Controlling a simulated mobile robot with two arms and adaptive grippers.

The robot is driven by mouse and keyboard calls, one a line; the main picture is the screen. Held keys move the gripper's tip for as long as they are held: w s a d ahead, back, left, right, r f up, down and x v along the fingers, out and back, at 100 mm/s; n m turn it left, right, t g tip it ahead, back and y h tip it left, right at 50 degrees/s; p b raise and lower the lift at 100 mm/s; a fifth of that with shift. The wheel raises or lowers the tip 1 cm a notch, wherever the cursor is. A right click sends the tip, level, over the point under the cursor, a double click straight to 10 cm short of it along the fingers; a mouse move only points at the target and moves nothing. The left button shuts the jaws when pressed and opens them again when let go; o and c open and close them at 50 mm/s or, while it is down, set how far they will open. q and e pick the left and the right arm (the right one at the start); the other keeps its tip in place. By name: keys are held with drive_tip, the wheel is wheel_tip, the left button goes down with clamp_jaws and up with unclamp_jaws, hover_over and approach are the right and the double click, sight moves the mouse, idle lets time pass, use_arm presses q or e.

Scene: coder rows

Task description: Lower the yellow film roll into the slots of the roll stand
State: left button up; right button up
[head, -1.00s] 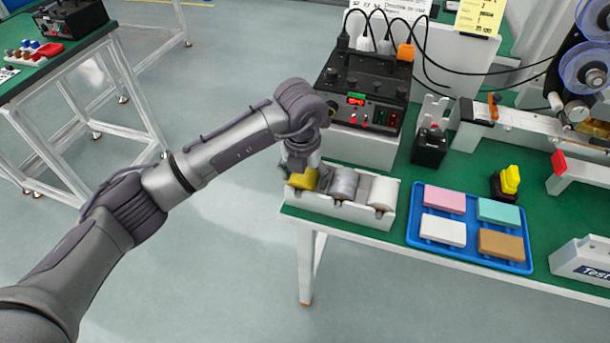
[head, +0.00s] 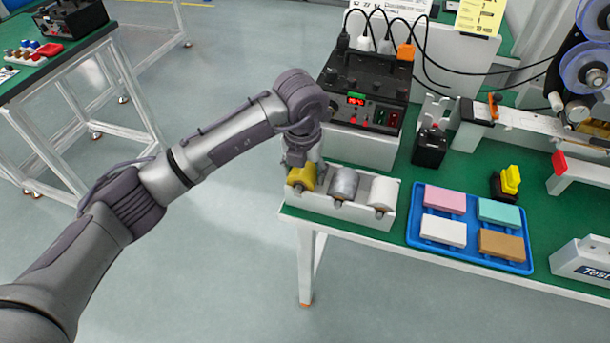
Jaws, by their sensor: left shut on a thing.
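The yellow film roll (head: 302,179) is at the left end of the white roll stand (head: 338,210). My left gripper (head: 301,166) is above it, pointing down, and is shut on it. The gripper partly hides the top of the roll, and I cannot tell whether its ends sit fully in the slots. A silver roll (head: 344,183) and a white roll (head: 382,193) lie in the stand to the right of the yellow one. My right gripper is not in view.
A black device with a red display (head: 362,100) stands behind the roll stand. A blue tray (head: 470,262) with several coloured blocks lies to the right. The table's front edge is close to the stand.

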use_arm(q)
wheel_tip(320, 180, up, 8)
drive_tip(key=shift+r, duration=0.25)
drive_tip(key=shift+r+p, duration=1.1)
drive_tip(key=shift+r, duration=1.3)
